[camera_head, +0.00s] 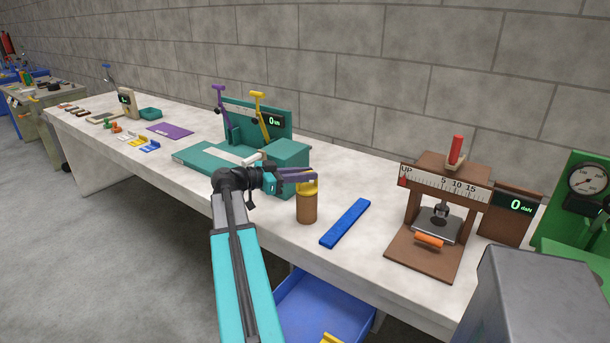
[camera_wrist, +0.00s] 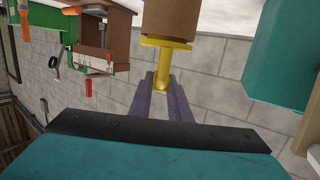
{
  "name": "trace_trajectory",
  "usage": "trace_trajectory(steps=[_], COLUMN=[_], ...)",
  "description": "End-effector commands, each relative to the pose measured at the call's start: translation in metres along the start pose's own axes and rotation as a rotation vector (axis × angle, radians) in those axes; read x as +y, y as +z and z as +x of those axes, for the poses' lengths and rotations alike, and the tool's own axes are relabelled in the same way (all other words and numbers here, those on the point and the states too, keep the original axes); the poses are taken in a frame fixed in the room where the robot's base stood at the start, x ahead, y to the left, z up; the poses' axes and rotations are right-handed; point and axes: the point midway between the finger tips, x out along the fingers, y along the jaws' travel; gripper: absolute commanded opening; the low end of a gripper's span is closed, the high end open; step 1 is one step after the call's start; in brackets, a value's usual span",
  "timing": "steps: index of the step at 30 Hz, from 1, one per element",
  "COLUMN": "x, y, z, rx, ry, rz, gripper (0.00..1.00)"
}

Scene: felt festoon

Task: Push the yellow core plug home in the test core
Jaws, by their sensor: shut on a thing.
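The test core (camera_head: 307,208) is a brown cylinder standing upright near the front edge of the bench. It also shows at the top of the wrist view (camera_wrist: 170,18). The yellow core plug (camera_head: 308,188) is at the core's top, its flange at or very close to the rim; I cannot tell whether it is fully seated. In the wrist view the plug (camera_wrist: 165,43) has a wide flange and a narrow stem. My gripper (camera_head: 300,175), with purple fingers, is shut on the stem, reaching in from the left. The fingers also show in the wrist view (camera_wrist: 160,90).
A teal fixture (camera_head: 285,152) with purple and yellow levers stands behind and left of the core. A blue bar (camera_head: 345,223) lies just right of it. A brown press (camera_head: 440,205) with a red handle stands further right. A blue bin (camera_head: 325,305) is below the bench edge.

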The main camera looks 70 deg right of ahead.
Motion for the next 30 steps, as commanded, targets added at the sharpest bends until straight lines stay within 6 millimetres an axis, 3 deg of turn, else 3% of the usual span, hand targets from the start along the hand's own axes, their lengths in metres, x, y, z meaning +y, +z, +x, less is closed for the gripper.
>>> trace_trajectory(steps=[9,10,13,23,30], x=[0.0,0.0,0.0,0.0,0.0], y=[0.006,0.005,0.005,0.006,0.006], z=[0.001,0.001,0.001,0.0,-0.013], rx=[0.0,0.0,0.0,0.0,0.0], ry=[0.0,0.0,0.0,0.0,-0.001], rz=[0.0,0.0,0.0,0.0,0.0], gripper=[0.0,0.22,0.39,0.39,0.39])
